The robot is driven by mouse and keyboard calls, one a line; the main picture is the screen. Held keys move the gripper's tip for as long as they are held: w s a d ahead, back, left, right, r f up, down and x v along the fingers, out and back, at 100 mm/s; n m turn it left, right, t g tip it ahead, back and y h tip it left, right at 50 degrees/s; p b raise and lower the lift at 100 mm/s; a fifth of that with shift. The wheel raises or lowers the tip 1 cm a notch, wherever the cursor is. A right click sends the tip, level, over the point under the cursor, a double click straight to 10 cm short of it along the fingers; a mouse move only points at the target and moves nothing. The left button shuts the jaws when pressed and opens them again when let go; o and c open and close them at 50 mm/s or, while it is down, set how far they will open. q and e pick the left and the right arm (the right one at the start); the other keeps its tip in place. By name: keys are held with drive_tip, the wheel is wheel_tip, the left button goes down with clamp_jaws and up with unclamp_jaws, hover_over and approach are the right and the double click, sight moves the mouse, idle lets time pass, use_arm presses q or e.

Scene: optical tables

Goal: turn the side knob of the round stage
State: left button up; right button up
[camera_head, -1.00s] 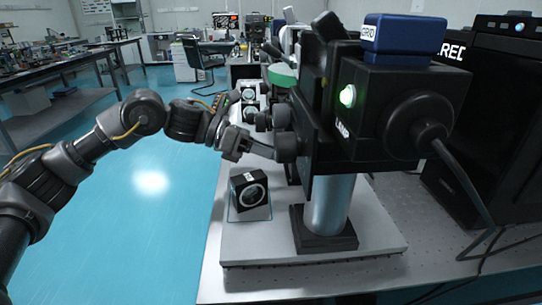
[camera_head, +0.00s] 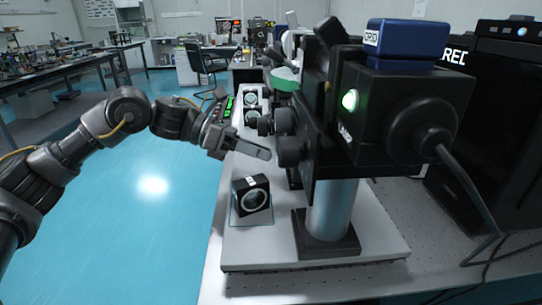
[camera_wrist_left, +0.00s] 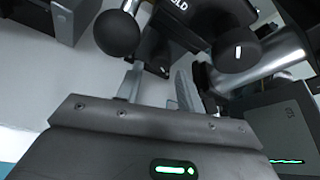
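My left gripper (camera_head: 262,152) is beside the row of dark round knobs on the black instrument's left side. The nearest knob (camera_head: 291,151) is just right of its fingertips, apparently apart from them. In the left wrist view the two fingers (camera_wrist_left: 158,82) stand apart with nothing between them. A dark ball knob (camera_wrist_left: 116,33) is beyond them to the left, and a dark knob with a white mark (camera_wrist_left: 236,48) is to the right. A green-topped round part (camera_head: 284,78), possibly the round stage, is farther back; I cannot tell which knob belongs to it. My right gripper is not in view.
A black framed optic (camera_head: 251,194) stands below the gripper. Open floor (camera_head: 155,225) is to the left.

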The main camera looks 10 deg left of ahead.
use_arm(q)
drive_tip(key=v, duration=0.6)
drive_tip(key=shift+a, duration=0.1)
drive_tip(key=shift+a+r, duration=0.3)
drive_tip(key=shift+a, duration=0.2)
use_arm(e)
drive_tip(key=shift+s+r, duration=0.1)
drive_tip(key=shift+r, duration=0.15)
